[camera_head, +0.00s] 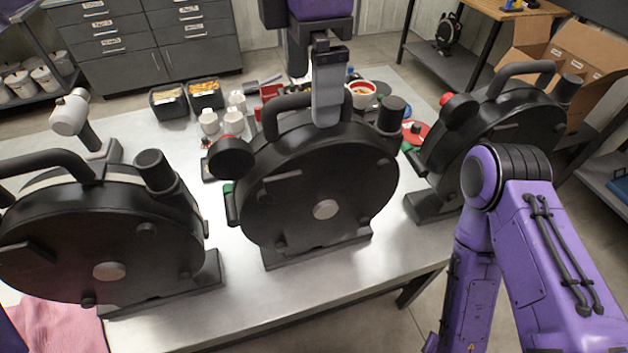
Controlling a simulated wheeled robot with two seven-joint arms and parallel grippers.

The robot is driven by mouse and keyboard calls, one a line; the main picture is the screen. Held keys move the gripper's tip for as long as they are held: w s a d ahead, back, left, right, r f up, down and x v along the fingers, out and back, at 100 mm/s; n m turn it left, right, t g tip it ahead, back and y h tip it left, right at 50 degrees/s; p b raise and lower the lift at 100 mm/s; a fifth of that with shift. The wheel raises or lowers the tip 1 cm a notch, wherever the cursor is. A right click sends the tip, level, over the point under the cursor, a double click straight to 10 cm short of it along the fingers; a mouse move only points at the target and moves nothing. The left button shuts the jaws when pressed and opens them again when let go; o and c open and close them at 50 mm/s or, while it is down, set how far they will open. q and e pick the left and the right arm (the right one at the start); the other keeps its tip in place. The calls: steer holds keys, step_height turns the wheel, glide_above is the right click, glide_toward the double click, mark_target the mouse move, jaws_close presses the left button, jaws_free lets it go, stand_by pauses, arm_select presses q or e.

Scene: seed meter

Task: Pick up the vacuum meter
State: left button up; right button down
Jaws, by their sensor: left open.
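Three large black, disc-shaped vacuum meters with top handles stand upright in a row on a metal table. The middle meter (300,195) is in full view except where my gripper covers part of its top. The left meter (95,240) is cut by the picture's left edge, and the right meter (510,130) is partly behind my right arm. My left gripper (327,105) comes down at the top centre, open, with a grey finger overlapping the middle meter's handle (285,108) and upper rim. Contact cannot be told. My right gripper is out of view.
The metal table (290,285) has a narrow bare strip in front. Behind the meters are black bins (205,95), small white containers (208,121) and a red-white cup (361,95). A grey-white device (70,113) stands behind the left meter. A pink cloth (60,325) lies front left.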

arm_select(q)
steer(key=shift+s+f, duration=0.2)
steer(key=shift+f, duration=1)
steer(key=f, duration=0.3)
steer(key=w+f, duration=0.1)
steer(key=shift+d+f, duration=0.15)
steer(key=shift+d, duration=0.2)
steer(key=shift+s+f, duration=0.1)
steer(key=shift+f, duration=0.35)
steer(key=c, duration=1.7)
steer(key=shift+r, duration=0.1)
